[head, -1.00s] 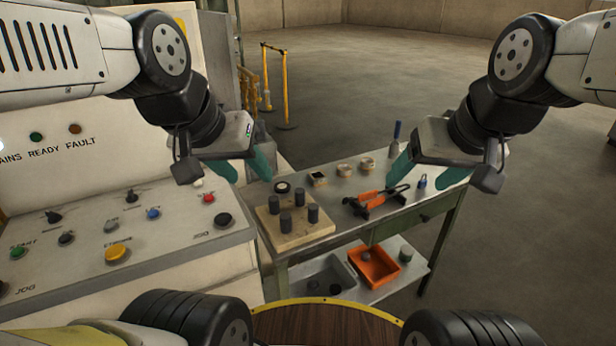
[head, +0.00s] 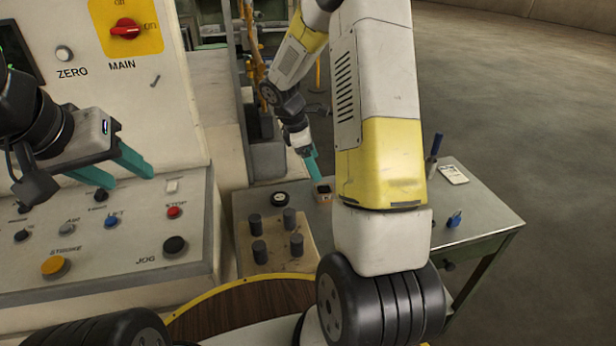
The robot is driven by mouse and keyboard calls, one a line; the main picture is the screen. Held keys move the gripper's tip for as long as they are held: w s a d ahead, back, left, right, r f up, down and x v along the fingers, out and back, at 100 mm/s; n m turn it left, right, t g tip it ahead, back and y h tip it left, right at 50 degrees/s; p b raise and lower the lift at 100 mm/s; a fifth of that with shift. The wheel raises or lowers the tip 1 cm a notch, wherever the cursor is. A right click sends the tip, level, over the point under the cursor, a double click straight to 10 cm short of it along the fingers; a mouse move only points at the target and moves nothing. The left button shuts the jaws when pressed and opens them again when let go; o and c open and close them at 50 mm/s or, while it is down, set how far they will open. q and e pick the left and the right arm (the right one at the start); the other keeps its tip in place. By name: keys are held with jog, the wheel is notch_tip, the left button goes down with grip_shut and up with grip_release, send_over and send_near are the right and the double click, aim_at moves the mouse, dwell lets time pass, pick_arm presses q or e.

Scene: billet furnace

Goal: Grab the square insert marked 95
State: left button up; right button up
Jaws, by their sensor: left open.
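A small square insert (head: 323,197) with a dark opening sits on the bench top, behind and right of the pegged wooden block; any number on it is too small to read. My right gripper (head: 314,170) reaches in from behind with its teal fingers pointing down, just above the insert's far side. Its fingers overlap in this view, so their gap and any contact with the insert are hidden. My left gripper (head: 128,178) is open and empty over the control panel at the left, away from the bench.
The wooden block (head: 270,262) with several dark pegs and a round black-rimmed piece (head: 280,199) stand near the insert. My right arm hides the bench middle. A blue padlock (head: 454,219), a dark-handled tool (head: 433,158) and a white card (head: 453,174) lie at right.

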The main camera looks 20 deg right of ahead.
jog(key=n, duration=0.2)
send_over(324, 190)
jog(key=a, duration=0.2)
jog(key=shift+h, duration=0.3)
notch_tip(324, 190, down, 7)
jog(key=shift+w+a+r, duration=0.1)
jog(key=shift+w, duration=0.05)
jog(key=x, duration=0.5)
jog(key=shift+a, duration=0.2)
grip_shut()
